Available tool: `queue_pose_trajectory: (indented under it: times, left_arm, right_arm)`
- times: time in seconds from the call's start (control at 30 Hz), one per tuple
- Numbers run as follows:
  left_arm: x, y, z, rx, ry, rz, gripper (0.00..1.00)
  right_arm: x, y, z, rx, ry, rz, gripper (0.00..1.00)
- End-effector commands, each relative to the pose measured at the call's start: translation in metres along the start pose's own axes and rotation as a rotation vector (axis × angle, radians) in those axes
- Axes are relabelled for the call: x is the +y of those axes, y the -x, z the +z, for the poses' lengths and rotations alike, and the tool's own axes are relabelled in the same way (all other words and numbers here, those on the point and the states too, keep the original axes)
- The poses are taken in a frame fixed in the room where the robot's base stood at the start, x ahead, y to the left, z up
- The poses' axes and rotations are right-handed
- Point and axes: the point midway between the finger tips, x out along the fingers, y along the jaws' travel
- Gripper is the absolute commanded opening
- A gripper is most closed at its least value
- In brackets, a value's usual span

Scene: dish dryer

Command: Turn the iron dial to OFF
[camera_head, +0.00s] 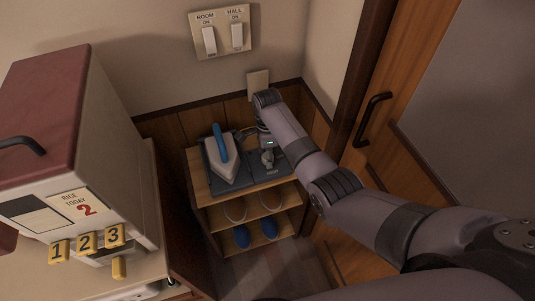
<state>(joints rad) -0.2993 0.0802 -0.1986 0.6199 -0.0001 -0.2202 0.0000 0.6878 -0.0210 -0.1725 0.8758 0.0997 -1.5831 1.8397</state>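The iron (221,172), pale with a blue handle (220,142), stands on a dark mat (248,180) on top of a small wooden shelf unit. My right arm reaches in from the right and bends down at its far end. My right gripper (268,158) is small in view and points down over the right part of the mat, to the right of the iron and apart from it. Whether its fingers are open or shut is too small to tell. I cannot make out the iron dial; the gripper and arm may hide it. My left gripper is not in view.
A red-topped cabinet (45,85) with numbered yellow tags stands on a counter at left. A wall plate (222,32) holds two switches. A wooden door with a black handle (372,118) is at right. Shoes (242,236) sit on the lower shelves.

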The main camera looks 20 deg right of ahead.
Motion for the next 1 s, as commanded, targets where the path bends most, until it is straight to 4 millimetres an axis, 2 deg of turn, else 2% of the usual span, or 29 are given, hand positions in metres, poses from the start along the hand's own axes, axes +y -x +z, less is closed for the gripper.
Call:
queue_pose_trajectory:
  times: [0.07,0.5,0.77,1.0]
  left_arm:
    - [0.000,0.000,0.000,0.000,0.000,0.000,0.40]
    - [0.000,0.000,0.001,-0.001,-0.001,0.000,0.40]
    - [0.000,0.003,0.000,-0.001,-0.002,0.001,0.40]
    - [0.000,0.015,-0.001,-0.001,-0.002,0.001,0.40]
  right_arm:
    - [0.000,0.000,0.000,0.000,0.000,0.000,0.35]
    - [0.000,0.000,0.000,0.000,0.000,0.000,0.06]
    - [0.000,0.001,0.000,0.001,0.026,0.001,0.06]
    - [0.000,0.003,0.000,0.004,0.146,0.002,0.06]
